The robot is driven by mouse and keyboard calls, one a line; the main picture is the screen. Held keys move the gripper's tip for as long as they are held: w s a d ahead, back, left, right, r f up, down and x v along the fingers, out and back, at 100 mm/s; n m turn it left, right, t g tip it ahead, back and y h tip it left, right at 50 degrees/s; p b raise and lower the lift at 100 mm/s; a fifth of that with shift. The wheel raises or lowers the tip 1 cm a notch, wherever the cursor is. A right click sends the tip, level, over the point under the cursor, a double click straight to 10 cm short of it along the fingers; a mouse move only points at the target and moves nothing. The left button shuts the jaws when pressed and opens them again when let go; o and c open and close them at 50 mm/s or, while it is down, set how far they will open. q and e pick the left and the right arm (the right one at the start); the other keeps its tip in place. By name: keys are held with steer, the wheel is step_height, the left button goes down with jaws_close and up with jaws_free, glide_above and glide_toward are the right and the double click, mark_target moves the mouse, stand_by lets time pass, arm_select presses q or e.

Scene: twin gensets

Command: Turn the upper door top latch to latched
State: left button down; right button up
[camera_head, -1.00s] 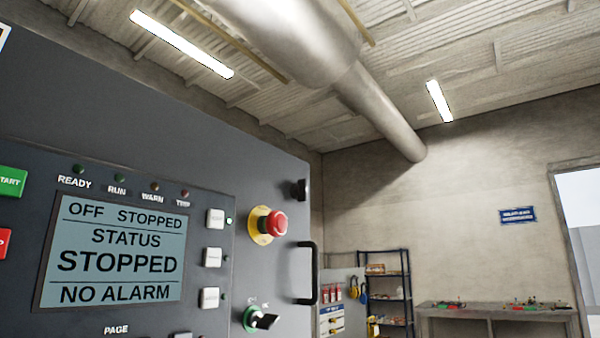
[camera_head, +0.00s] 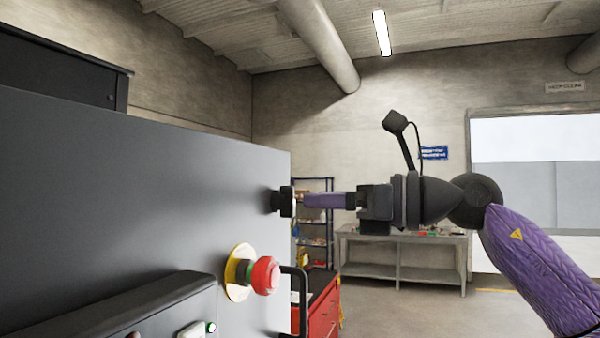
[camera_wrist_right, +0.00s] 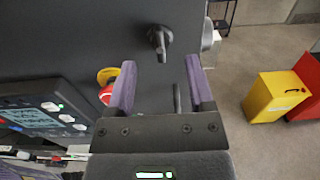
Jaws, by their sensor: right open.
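The upper door top latch is a black knob (camera_head: 276,201) near the right edge of the grey door (camera_head: 150,190). In the right wrist view the latch (camera_wrist_right: 160,40) shows a round base with a lever pointing down the picture. My right gripper (camera_head: 304,200) comes in from the right with its purple fingers pointing at the latch. In the wrist view the right gripper (camera_wrist_right: 160,66) is open, its fingertips to either side of the lever's end. I cannot tell whether they touch it. My left gripper is not in view.
A red emergency stop (camera_head: 264,275) on a yellow ring and a black door handle (camera_head: 298,290) sit below the latch. The control panel screen (camera_wrist_right: 38,118) is at the left. A yellow box (camera_wrist_right: 275,96) stands on the floor. A workbench (camera_head: 400,250) stands behind.

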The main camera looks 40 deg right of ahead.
mark_target(294, 199)
steer(key=x, duration=0.1)
steer(key=p+x, duration=0.2)
steer(key=shift+w+a+r, duration=0.15)
steer(key=shift+r, duration=0.15)
steer(key=shift+w+a+f, duration=0.1)
steer(key=shift+w+f, duration=0.05)
steer(key=shift+w, duration=0.05)
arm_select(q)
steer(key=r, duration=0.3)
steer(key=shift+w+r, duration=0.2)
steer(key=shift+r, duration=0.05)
arm_select(e)
steer(key=shift+f, duration=0.15)
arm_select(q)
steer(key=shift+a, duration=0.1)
arm_select(e)
steer(key=shift+c, duration=0.2)
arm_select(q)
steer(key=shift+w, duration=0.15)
arm_select(e)
jaws_close()
